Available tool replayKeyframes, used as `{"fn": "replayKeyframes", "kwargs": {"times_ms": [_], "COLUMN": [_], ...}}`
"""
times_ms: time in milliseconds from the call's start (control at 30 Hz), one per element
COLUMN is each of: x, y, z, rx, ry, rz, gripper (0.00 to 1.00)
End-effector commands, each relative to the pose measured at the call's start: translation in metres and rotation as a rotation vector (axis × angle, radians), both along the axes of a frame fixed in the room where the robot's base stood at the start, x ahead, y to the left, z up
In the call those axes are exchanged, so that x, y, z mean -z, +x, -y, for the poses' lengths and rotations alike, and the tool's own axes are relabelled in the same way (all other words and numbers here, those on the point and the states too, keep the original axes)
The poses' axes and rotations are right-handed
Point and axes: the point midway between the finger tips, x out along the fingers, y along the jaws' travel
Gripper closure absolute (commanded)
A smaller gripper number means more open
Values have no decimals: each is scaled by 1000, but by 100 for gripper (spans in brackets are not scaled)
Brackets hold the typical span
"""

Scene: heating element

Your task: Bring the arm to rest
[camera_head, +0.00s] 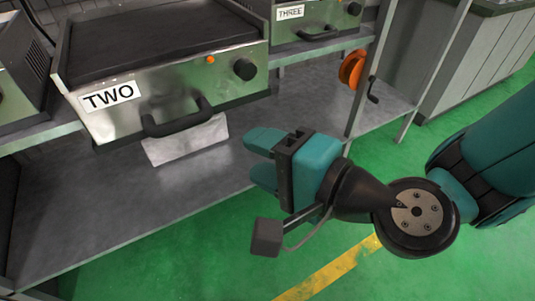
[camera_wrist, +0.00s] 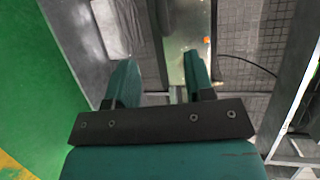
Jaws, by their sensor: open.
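My gripper (camera_head: 262,158) is teal with two fingers pointing left in the head view. The fingers are apart and nothing is between them. In the wrist view, the same two fingers (camera_wrist: 158,85) stand apart with an empty gap. In the head view, the gripper appears in front of the metal bench and right of the heating unit labelled TWO (camera_head: 165,85). That unit has a black handle, a black knob and an orange light. I cannot tell the exact distance from the fingers to the bench.
A unit labelled THREE (camera_head: 318,20) stands at the back. An orange reel (camera_head: 352,70) with a crank hangs by the bench post. The bench's lower shelf (camera_head: 110,215) is mostly bare. Green floor with a yellow line (camera_head: 330,272) lies open in front. A panelled counter (camera_head: 470,60) stands right.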

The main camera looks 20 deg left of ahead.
Motion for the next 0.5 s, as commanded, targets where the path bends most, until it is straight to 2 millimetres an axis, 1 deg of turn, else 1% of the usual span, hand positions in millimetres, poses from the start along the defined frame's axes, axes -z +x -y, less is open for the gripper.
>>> {"fn": "replayKeyframes", "kwargs": {"times_ms": [233,333,433,500], "x": [0,-6,-16,-23], "y": [0,1,2,2], "z": [0,4,15,30], "rx": [-1,-29,-112,-192], "ry": [-1,-19,-82,-165], "rz": [3,38,132,227], "gripper": [52,52,52,52]}}
